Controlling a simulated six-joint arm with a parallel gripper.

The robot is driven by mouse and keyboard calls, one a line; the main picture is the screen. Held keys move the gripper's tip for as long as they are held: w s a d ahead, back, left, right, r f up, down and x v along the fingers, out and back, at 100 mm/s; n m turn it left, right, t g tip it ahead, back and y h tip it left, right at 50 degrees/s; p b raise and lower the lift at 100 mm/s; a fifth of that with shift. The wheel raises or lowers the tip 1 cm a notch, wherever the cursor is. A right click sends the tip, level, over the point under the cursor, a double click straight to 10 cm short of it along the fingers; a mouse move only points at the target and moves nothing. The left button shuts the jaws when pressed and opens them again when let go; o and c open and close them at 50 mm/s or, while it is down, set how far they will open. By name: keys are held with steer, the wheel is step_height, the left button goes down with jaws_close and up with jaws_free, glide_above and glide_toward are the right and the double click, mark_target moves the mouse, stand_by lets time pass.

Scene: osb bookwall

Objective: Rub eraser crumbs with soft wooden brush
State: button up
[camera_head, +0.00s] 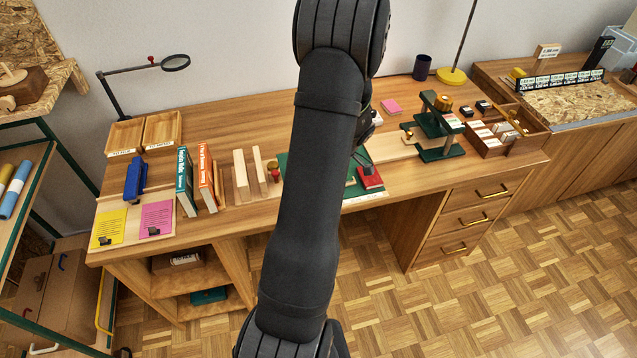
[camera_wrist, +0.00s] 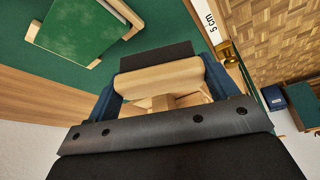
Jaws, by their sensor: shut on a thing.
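In the wrist view, my gripper (camera_wrist: 160,92) is shut on a light wooden brush (camera_wrist: 158,76). The brush's dark bristle block (camera_wrist: 156,55) points away from the gripper, over a green mat (camera_wrist: 150,22). A green panel or book (camera_wrist: 78,28) with pale wooden edges lies at the upper left of that view, apart from the brush. In the head view, the mat (camera_head: 351,191) shows beside my arm, which hides most of it and the brush. A red book (camera_head: 370,178) lies at the mat's right. I cannot make out eraser crumbs.
Upright books (camera_head: 207,178), a blue stapler-like tool (camera_head: 135,178) and wooden trays (camera_head: 162,132) stand at the left. A green press (camera_head: 440,128) and a divided wooden box (camera_head: 510,130) stand at the right. A ruler (camera_wrist: 205,14) edges the mat.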

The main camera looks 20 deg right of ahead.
steer(key=shift+r, duration=2.75)
